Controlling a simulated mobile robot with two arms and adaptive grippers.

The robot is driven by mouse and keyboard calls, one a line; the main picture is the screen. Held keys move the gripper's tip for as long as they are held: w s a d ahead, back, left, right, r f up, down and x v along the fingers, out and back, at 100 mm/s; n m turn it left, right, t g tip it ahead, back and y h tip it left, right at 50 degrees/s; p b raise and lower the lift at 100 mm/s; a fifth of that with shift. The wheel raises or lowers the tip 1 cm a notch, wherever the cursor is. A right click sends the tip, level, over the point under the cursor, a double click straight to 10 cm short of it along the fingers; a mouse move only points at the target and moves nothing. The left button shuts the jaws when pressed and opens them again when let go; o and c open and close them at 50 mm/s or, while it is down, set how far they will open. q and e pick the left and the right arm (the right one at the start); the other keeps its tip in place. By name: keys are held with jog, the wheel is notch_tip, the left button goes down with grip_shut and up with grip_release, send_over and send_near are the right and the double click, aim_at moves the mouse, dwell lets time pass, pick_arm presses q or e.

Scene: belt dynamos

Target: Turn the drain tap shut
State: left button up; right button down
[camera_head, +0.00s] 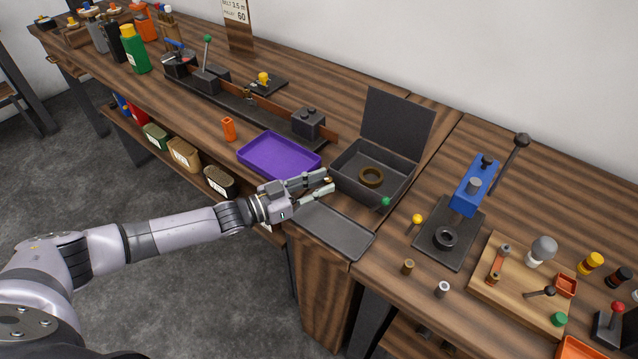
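A dark open-topped box (345,185) with its lid (397,128) raised stands on the bench, holding a brass-coloured ring (370,177). A green ball knob (385,201) sits at its front right. A small brass-orange piece (327,180) shows by the box's front left corner, between my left gripper's fingertips; it may be the drain tap, but its shape is too small to tell. My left gripper (330,181) points right with its fingers apart, one on each side of that piece. I cannot tell whether they touch it. My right gripper is not in view.
A grey shallow tray (335,232) lies in front of the box, just below my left gripper. A purple tray (280,155) is to the left. A blue press (472,186) and a wooden board (520,287) with small parts stand to the right.

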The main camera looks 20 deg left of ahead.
pick_arm(q)
grip_shut()
jog(key=shift+s+d+r+n+t+y+p, duration=0.1)
jog(key=shift+d+r+n+t+y+p, duration=0.1)
jog(key=shift+n+t+y+p, duration=0.4)
jog(key=n+t+y+p, duration=0.1)
jog(key=p, duration=0.1)
jog(key=n+t+y+p, duration=0.1)
jog(key=y+p, duration=0.1)
jog(key=n+t+y+p, duration=0.1)
jog(key=y+p, duration=0.1)
jog(key=p, duration=0.1)
jog(key=shift+s+d+r+n, duration=0.2)
jog(key=shift+d+r+n, duration=0.1)
jog(key=shift+d+n, duration=0.1)
jog(key=n+y+p, duration=0.1)
jog(key=y+p, duration=0.1)
jog(key=shift+f+n+t+y, duration=0.1)
jog(key=shift+n+t+y, duration=0.3)
jog(key=shift+d+n+y, duration=0.1)
jog(key=shift+n+y, duration=0.3)
jog(key=shift+y, duration=0.4)
jog(key=shift+f+p, duration=0.1)
jog(key=shift+p, duration=0.2)
grip_release()
jog(key=shift+f, duration=0.2)
